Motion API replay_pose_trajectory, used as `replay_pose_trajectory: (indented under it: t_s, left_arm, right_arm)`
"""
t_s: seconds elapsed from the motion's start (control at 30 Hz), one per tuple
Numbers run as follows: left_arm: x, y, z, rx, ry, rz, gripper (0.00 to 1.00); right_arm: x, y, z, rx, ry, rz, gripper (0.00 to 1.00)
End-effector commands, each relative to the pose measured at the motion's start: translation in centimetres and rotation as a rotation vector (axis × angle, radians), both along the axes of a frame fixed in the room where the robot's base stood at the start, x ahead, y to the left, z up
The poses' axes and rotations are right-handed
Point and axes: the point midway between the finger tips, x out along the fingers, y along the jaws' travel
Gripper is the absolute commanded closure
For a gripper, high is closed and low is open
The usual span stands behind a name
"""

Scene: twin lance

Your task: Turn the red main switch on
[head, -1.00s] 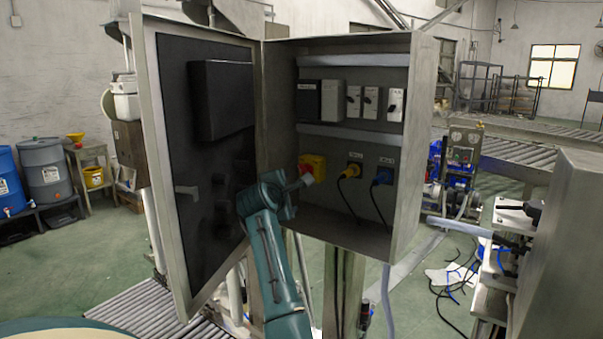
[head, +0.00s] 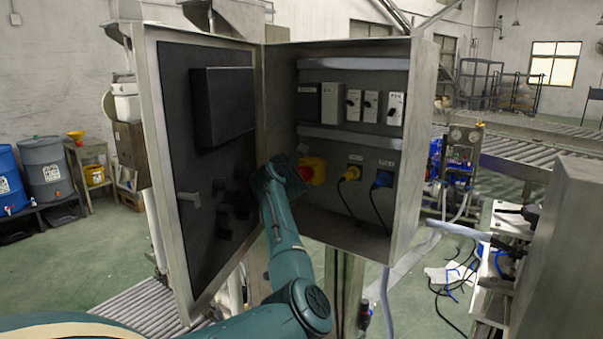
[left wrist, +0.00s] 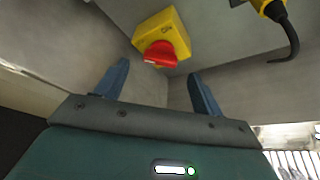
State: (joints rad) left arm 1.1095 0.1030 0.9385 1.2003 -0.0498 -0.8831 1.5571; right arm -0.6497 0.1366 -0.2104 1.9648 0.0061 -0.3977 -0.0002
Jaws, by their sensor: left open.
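The red main switch is a red knob (head: 306,174) on a yellow housing (head: 317,166), low on the back wall inside the open grey cabinet. In the left wrist view the red knob (left wrist: 160,54) and yellow housing (left wrist: 172,23) lie ahead of my fingers, with small lettering on the housing that I cannot read surely. My left gripper (left wrist: 158,72) is open and empty, its two blue fingers apart on either side below the knob, not touching it. In the head view my wrist hides the fingers just left of the switch. My right gripper is not in view.
The cabinet door (head: 200,175) stands open on the left, close to my left arm. Right of the switch are a yellow plug (head: 351,173) and a blue plug (head: 383,178) with hanging cables. Several small breakers (head: 370,105) sit above. The cabinet's right wall (head: 408,150) bounds the space.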

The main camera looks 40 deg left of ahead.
Motion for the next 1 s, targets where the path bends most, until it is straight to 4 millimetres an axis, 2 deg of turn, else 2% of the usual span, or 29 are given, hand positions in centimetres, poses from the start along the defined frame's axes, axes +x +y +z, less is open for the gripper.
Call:
replay_pose_trajectory:
  t_s: [0.3, 0.77, 1.0]
  left_arm:
    - [2.9, 1.2, -0.8, 0.0, 0.002, -0.002, 0.32]
    - [3.5, 1.5, -1.1, 0.001, 0.0, 0.0, 0.32]
    - [3.5, 1.4, -1.1, 0.001, 0.0, 0.0, 0.5]
  right_arm:
    - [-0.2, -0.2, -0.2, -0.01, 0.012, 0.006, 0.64]
    - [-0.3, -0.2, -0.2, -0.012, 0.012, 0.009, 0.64]
    - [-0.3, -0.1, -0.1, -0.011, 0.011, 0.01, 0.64]
